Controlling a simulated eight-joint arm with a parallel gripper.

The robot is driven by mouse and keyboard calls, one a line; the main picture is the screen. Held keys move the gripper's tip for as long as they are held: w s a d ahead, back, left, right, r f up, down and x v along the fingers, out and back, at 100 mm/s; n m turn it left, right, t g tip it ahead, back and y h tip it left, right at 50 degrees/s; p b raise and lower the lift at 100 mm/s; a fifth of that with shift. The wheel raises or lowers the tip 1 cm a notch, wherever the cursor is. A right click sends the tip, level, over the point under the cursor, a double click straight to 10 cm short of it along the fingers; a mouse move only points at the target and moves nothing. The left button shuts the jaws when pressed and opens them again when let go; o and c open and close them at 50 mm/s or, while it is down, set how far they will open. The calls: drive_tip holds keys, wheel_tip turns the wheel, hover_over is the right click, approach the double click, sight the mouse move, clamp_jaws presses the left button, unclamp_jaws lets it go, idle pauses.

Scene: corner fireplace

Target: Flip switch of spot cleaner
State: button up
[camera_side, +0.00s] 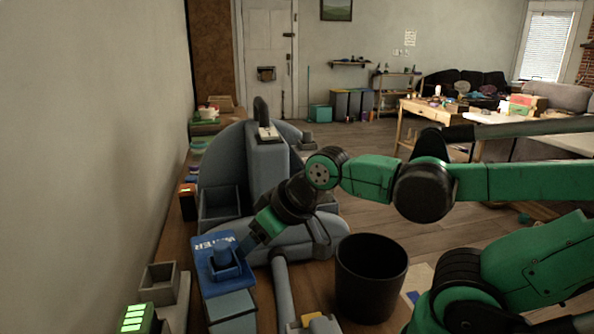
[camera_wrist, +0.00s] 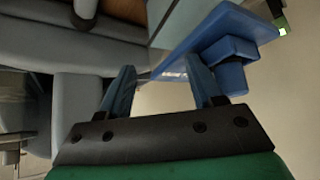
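The spot cleaner (camera_side: 268,170) is a large grey-blue machine on the wooden surface, with a black upright piece on top. A blue lid marked "WATER" (camera_side: 212,252) with a raised square block is at its front left; the lid also shows at upper right in the wrist view (camera_wrist: 215,30). My gripper (camera_side: 250,243) points down and left, close to the right of the lid; I cannot tell if it touches. In the wrist view its two blue fingers (camera_wrist: 160,85) are apart with nothing held between them.
A black bin (camera_side: 371,278) stands right of my gripper. A grey hose (camera_side: 284,290) runs along the front. A green-lit device (camera_side: 137,319) and a grey open box (camera_side: 160,276) sit at lower left beside the wall. Floor lies open behind.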

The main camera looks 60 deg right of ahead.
drive_tip(key=c, duration=0.5)
drive_tip(key=shift+w+d+r, duration=0.15)
drive_tip(key=shift+d+r, duration=0.05)
drive_tip(key=shift+r, duration=0.25)
clamp_jaws()
drive_tip(key=w+d+r+m+h, duration=0.1)
drive_tip(key=d+r+m+h, duration=0.2)
drive_tip(key=r, duration=0.8)
drive_tip(key=w+d+r+m+h, duration=0.1)
drive_tip(key=d+r+m+h, duration=0.3)
drive_tip(key=r, duration=0.8)
drive_tip(key=shift+d+m+h, duration=0.3)
drive_tip(key=shift+d+m, duration=0.1)
drive_tip(key=shift+m, duration=0.5)
